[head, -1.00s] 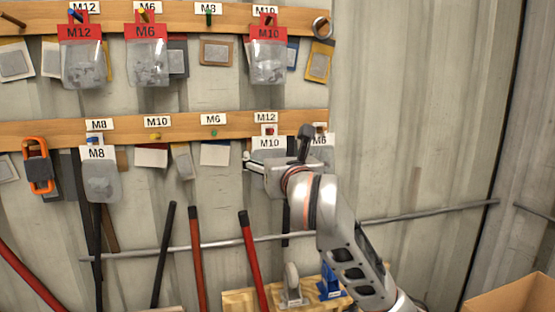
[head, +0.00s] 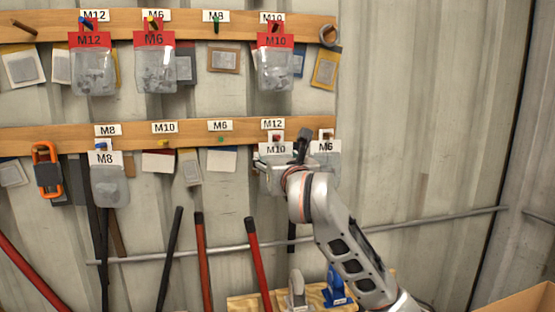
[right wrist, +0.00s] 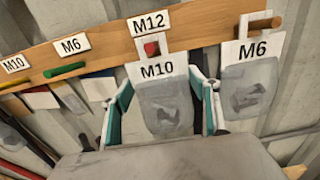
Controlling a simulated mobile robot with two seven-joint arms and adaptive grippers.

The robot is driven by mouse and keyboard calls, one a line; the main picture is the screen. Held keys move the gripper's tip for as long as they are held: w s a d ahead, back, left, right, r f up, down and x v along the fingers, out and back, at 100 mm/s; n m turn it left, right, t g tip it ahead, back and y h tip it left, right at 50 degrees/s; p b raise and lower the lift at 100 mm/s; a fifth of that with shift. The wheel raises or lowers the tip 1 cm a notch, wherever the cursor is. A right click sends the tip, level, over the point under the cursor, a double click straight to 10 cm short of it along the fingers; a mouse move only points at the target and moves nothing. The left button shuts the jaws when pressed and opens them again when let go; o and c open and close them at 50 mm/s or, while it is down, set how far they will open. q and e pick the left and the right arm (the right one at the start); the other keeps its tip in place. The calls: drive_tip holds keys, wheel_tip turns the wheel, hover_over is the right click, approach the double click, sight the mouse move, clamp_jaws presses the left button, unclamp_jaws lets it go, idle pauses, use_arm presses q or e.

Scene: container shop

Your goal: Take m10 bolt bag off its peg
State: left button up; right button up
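The M10 bag with a white header (head: 275,150) hangs from a red peg (right wrist: 151,48) on the lower rail, under an M12 label. In the right wrist view the clear bag (right wrist: 165,105) has dark contents. My right gripper (right wrist: 163,110) is open, one teal-sided finger on each side of the bag; no clear contact shows. In the head view the gripper hides most of the bag's lower part. Another M10 bag, with a red header (head: 275,65), hangs on the upper rail under an M10 label. My left gripper is not in view.
An M6 bag (right wrist: 250,85) hangs on a wooden peg close to the right of the gripper. An M8 bag (head: 109,180) hangs further left. The lower rail (head: 70,137) runs behind the bags. Long-handled tools (head: 257,265) lean below; a cardboard box (head: 520,300) is at bottom right.

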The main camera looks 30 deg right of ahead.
sight(276, 153)
drive_tip(key=shift+r, duration=0.3)
drive_tip(key=shift+s, duration=0.15)
drive_tip(key=shift+s+a, duration=0.1)
drive_tip(key=shift+s, duration=0.1)
drive_tip(key=shift+v, duration=1.35)
drive_tip(key=shift+s+a+r, duration=0.15)
drive_tip(key=shift+s+r, duration=0.1)
drive_tip(key=shift+s, duration=0.3)
drive_tip(key=shift+s, duration=0.1)
